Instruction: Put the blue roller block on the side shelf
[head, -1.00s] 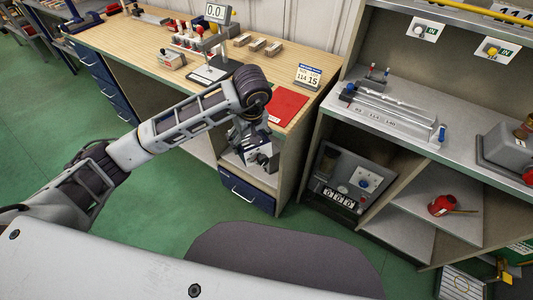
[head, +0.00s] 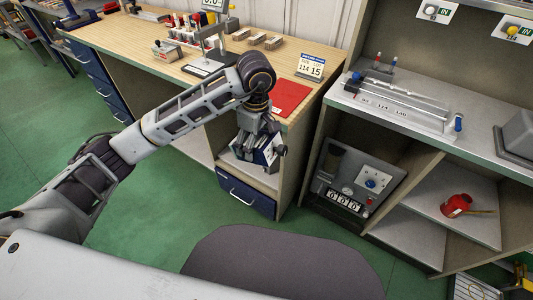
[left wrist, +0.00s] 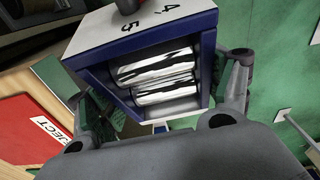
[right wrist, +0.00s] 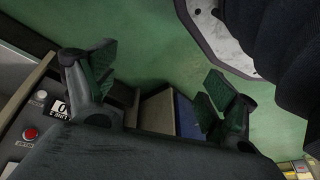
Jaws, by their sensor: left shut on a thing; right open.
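The blue roller block (left wrist: 207,62) is a blue-framed box with a pale numbered face and two shiny rollers inside. My left gripper (left wrist: 160,95) is shut on it, a finger at each side. In the head view the block (head: 266,153) hangs below my left wrist, in front of the open shelf (head: 262,177) above the blue drawer at the desk's end. It overlaps that opening; I cannot tell whether it is inside or touches the shelf. My right gripper (right wrist: 160,88) is open and empty in the right wrist view, and out of the head view.
A dark rounded surface (head: 280,265) lies in front.

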